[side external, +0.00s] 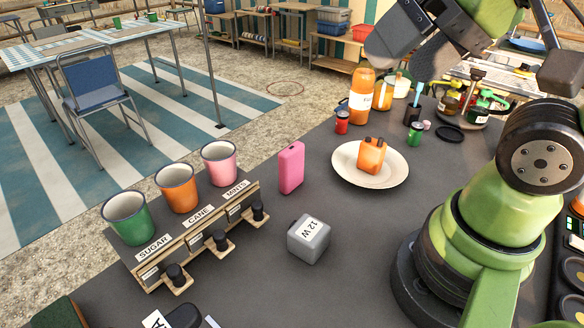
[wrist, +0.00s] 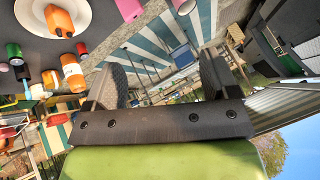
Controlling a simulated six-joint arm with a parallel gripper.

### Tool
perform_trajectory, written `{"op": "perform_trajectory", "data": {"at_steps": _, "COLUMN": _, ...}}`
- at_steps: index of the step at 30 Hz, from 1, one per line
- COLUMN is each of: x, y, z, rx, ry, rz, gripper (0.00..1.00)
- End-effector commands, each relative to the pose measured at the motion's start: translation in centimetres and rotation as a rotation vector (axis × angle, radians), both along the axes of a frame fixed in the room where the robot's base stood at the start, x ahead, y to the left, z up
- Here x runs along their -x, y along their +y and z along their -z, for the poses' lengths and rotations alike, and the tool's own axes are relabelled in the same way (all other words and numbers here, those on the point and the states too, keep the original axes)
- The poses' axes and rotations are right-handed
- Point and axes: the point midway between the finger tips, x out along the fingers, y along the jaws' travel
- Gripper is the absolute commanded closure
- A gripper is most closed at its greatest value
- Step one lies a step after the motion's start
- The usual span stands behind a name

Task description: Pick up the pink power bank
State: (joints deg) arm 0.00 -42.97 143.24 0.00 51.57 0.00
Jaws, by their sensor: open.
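The pink power bank (side external: 291,168) stands upright on the dark grey surface, between the pink cup and the white plate. It also shows in part at the top edge of the wrist view (wrist: 129,9). My gripper (wrist: 163,78) is open, with nothing between its two dark fingers. In the side view my arm is raised at the top right, partly cut off by the frame, and its dark end parts are well above the surface. The gripper is apart from the power bank.
A grey box marked 12 W (side external: 309,239) stands in front of the power bank. A wooden dispenser rack (side external: 200,235) with green, orange and pink cups is at left. A plate (side external: 345,177) holds an orange block (side external: 371,155). Bottles and jars stand behind.

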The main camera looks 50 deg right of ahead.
Motion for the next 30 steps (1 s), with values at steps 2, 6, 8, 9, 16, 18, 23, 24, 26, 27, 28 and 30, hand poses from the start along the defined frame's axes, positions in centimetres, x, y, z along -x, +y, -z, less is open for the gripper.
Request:
{"op": "perform_trajectory", "data": {"at_steps": 2, "x": 0.0, "y": 0.0, "z": 0.0, "rx": 0.000, "ry": 0.000, "rz": 0.000, "gripper": 0.17}}
{"op": "perform_trajectory", "data": {"at_steps": 6, "x": 0.0, "y": 0.0, "z": 0.0, "rx": 0.000, "ry": 0.000, "rz": 0.000, "gripper": 0.04}}
{"op": "perform_trajectory", "data": {"at_steps": 8, "x": 0.0, "y": 0.0, "z": 0.0, "rx": 0.000, "ry": 0.000, "rz": 0.000, "gripper": 0.04}}
{"op": "perform_trajectory", "data": {"at_steps": 9, "x": 0.0, "y": 0.0, "z": 0.0, "rx": 0.000, "ry": 0.000, "rz": 0.000, "gripper": 0.04}}
{"op": "perform_trajectory", "data": {"at_steps": 16, "x": -1.5, "y": -0.6, "z": 0.7, "rx": 0.038, "ry": 0.013, "rz": 0.006, "gripper": 0.04}}
{"op": "perform_trajectory", "data": {"at_steps": 18, "x": -3.0, "y": -1.3, "z": 1.5, "rx": 0.080, "ry": 0.022, "rz": 0.008, "gripper": 0.04}}
{"op": "perform_trajectory", "data": {"at_steps": 23, "x": -7.3, "y": -3.1, "z": 4.7, "rx": 0.198, "ry": 0.043, "rz": -0.012, "gripper": 0.04}}
{"op": "perform_trajectory", "data": {"at_steps": 24, "x": -8.3, "y": -3.5, "z": 5.6, "rx": 0.225, "ry": 0.045, "rz": -0.024, "gripper": 0.04}}
{"op": "perform_trajectory", "data": {"at_steps": 26, "x": -9.7, "y": -4.1, "z": 7.2, "rx": 0.262, "ry": 0.048, "rz": -0.046, "gripper": 0.04}}
{"op": "perform_trajectory", "data": {"at_steps": 27, "x": -10.5, "y": -4.4, "z": 8.3, "rx": 0.284, "ry": 0.051, "rz": -0.063, "gripper": 0.04}}
{"op": "perform_trajectory", "data": {"at_steps": 28, "x": -11.0, "y": -4.6, "z": 9.2, "rx": 0.298, "ry": 0.051, "rz": -0.077, "gripper": 0.04}}
{"op": "perform_trajectory", "data": {"at_steps": 30, "x": -12.1, "y": -4.9, "z": 11.2, "rx": 0.326, "ry": 0.052, "rz": -0.114, "gripper": 0.04}}
